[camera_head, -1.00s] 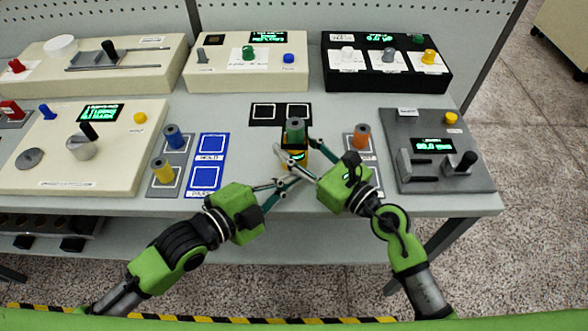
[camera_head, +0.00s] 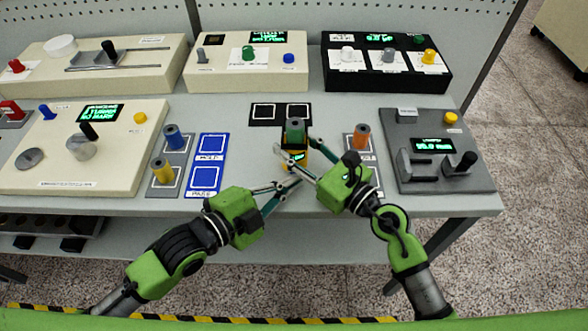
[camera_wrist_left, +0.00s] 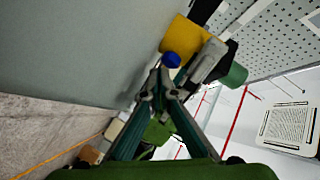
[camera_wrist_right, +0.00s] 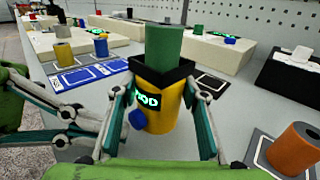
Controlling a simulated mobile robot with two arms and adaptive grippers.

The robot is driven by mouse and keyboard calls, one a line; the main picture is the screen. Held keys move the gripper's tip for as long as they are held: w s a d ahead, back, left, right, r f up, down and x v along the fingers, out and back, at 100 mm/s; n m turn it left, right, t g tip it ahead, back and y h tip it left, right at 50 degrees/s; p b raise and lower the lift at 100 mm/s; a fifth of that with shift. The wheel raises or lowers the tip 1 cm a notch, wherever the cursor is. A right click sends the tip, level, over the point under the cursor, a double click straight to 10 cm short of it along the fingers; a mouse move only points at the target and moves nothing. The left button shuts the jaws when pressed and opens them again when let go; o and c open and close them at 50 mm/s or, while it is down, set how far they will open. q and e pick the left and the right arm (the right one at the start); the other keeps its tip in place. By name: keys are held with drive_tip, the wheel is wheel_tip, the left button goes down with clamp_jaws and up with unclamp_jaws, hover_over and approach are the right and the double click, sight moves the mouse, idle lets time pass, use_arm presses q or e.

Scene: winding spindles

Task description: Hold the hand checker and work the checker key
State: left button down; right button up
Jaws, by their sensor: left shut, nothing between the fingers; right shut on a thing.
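The hand checker (camera_head: 294,158) has a yellow body, a black top and a small lit screen; its green screen lettering shows in the right wrist view (camera_wrist_right: 150,98). A green spindle (camera_wrist_right: 164,45) stands upright in its top. My right gripper (camera_head: 296,147) is shut on the checker, one finger on each side. The blue checker key (camera_wrist_right: 138,119) sticks out of the yellow body, and it also shows in the left wrist view (camera_wrist_left: 171,60). My left gripper (camera_head: 297,181) is shut and empty, its tips close to the key. I cannot tell whether they touch it.
Blue and yellow spindles (camera_head: 163,170) stand beside blue-framed pads (camera_head: 205,178) on the left. An orange spindle (camera_head: 361,136) stands just right of the checker. A grey gauge box (camera_head: 435,178) is farther right. The table's front edge lies under my grippers.

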sight(289, 207)
use_arm(q)
drive_tip(key=shift+s, duration=0.25)
use_arm(e)
drive_tip(key=shift+f, duration=0.25)
use_arm(q)
drive_tip(key=shift+s, duration=2.5)
use_arm(e)
drive_tip(key=o, duration=1.4)
drive_tip(key=shift+c, duration=0.2)
use_arm(q)
drive_tip(key=shift+w, duration=0.1)
use_arm(e)
drive_tip(key=shift+r, duration=0.1)
